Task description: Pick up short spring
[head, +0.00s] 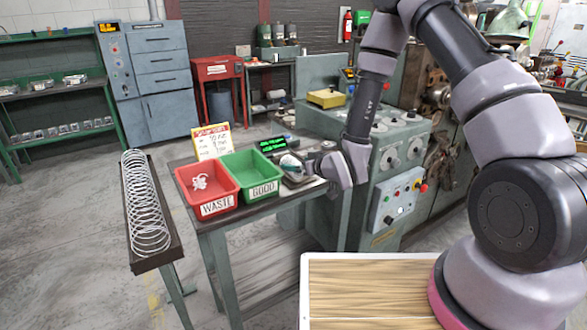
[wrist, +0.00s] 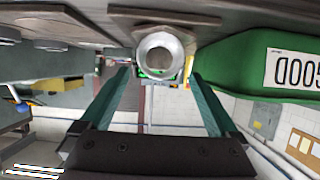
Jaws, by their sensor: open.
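The short spring shows end-on in the wrist view as a round silvery coil (wrist: 160,54), centred beyond my fingertips. My gripper (wrist: 160,78) is open, with its two green fingers on either side of the view and the spring lined up between them. I cannot tell whether the fingertips reach past the spring's near end; no grip on it shows. In the head view my gripper (head: 305,167) is low over the small bench, right of the green bin. There the spring is hard to make out beside my gripper.
A green GOOD bin (head: 249,177) stands close beside my gripper; it also shows in the wrist view (wrist: 235,60). A red WASTE bin (head: 208,188) is left of it. A long spring (head: 146,205) lies on a narrow stand. A machine (head: 385,165) stands right of the bench.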

